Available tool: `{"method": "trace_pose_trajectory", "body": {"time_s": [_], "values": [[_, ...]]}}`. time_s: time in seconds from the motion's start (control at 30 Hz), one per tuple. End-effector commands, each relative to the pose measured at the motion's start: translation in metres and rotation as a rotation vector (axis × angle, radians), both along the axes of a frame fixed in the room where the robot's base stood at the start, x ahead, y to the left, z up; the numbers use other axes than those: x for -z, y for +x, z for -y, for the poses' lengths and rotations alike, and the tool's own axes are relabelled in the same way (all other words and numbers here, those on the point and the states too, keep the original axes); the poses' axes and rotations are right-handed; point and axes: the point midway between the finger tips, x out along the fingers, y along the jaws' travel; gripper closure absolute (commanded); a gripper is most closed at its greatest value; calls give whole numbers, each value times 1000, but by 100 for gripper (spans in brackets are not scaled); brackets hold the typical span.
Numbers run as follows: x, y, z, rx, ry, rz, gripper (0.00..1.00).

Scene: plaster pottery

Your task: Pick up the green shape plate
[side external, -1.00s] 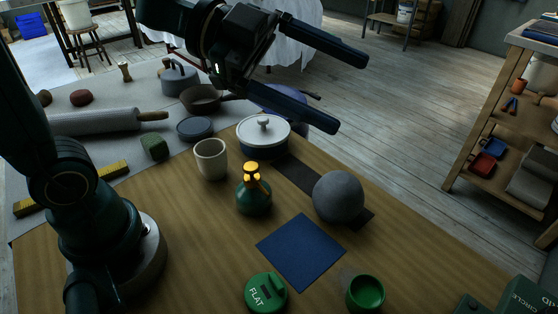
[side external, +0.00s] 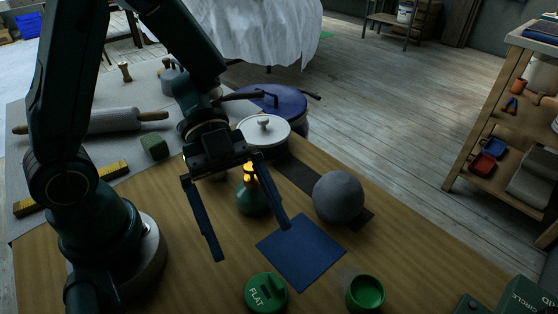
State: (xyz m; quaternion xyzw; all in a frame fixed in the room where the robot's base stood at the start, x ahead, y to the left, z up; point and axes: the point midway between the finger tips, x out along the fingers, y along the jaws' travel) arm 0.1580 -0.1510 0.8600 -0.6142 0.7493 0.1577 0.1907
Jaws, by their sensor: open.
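A round green piece lettered FLAT (side external: 266,293) with a raised grip on top lies on the wooden table near the front edge of the picture. Green blocks (side external: 520,297) at the bottom right corner carry lettering, one reading CIRCLE; they are cut off by the frame. I cannot tell which of these is the shape plate. My gripper (side external: 252,243) is open and empty, its two long fingers pointing down, above the table and behind the FLAT piece in the picture. It partly hides a green bottle with a yellow top (side external: 253,198).
A blue square sheet (side external: 302,251) lies right of my gripper, with a grey ball (side external: 338,197) behind it. A green cup (side external: 365,293) stands right of the FLAT piece. A lidded white-topped pot (side external: 263,133) and a blue pot (side external: 275,99) stand behind.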

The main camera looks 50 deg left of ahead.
Motion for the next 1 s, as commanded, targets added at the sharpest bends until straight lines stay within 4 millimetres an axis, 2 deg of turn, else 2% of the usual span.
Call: {"method": "trace_pose_trajectory", "body": {"time_s": [0.1,0.3,0.57,1.0], "values": [[30,-2,0,-2,0,-15,0],[65,0,0,-2,0,-6,0],[82,-1,3,1,0,0,0],[104,-9,42,2,-1,1,0]]}}
